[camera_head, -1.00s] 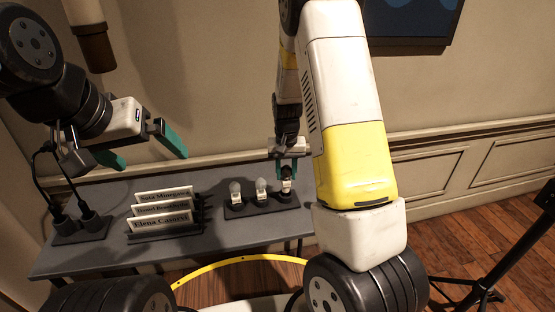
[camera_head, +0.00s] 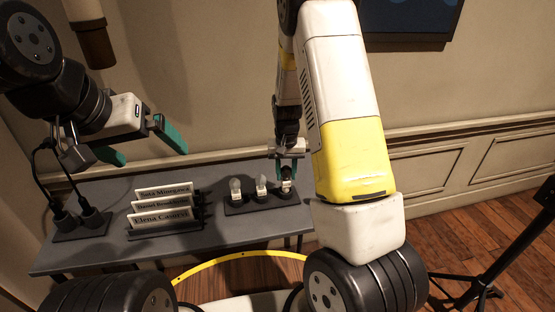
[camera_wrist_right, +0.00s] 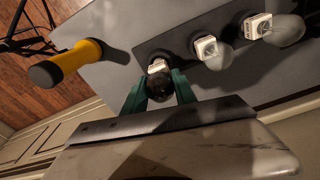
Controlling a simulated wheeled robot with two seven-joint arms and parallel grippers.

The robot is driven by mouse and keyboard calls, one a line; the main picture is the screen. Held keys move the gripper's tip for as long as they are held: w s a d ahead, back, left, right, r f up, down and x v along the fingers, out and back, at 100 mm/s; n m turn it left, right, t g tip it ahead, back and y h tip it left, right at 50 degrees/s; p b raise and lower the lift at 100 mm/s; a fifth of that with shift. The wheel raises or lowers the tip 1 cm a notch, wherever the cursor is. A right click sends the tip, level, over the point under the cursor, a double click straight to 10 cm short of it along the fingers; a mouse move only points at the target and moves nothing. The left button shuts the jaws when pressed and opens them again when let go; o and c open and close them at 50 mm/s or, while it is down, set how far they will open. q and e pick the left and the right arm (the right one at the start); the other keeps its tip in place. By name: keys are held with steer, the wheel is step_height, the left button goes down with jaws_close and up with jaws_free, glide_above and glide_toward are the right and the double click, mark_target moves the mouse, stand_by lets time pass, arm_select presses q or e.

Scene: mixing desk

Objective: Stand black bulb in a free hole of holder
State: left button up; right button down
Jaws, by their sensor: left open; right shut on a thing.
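The black bulb (camera_wrist_right: 159,88) is between the green fingers of my right gripper (camera_wrist_right: 160,95), which is shut on it. Its white base is at the end hole of the dark holder (camera_wrist_right: 178,45) in the right wrist view; I cannot tell whether it is fully seated. In the head view my right gripper (camera_head: 288,168) is at the right end of the holder (camera_head: 240,208). Two paler bulbs, a left one (camera_head: 235,188) and a middle one (camera_head: 261,186), stand in the holder beside it. My left gripper (camera_head: 140,145) is open and empty, above the desk's left part.
The grey desk (camera_head: 230,235) carries a rack with name cards (camera_head: 160,220) left of the holder, and a dark block with two plugged cables (camera_head: 82,224) at the far left. A yellow-and-black handled thing (camera_wrist_right: 68,62) is near the holder in the wrist view. A tripod (camera_head: 490,275) stands at right.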

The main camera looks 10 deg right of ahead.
steer(key=shift+f, duration=0.3)
steer(key=shift+f, duration=0.3)
steer(key=shift+f, duration=0.3)
stand_by(0.4)
steer(key=c, duration=0.9)
jaws_free()
steer(key=shift+r, duration=0.1)
steer(key=r, duration=0.7)
steer(key=shift+s+a+r, duration=0.1)
steer(key=shift+s+r, duration=0.2)
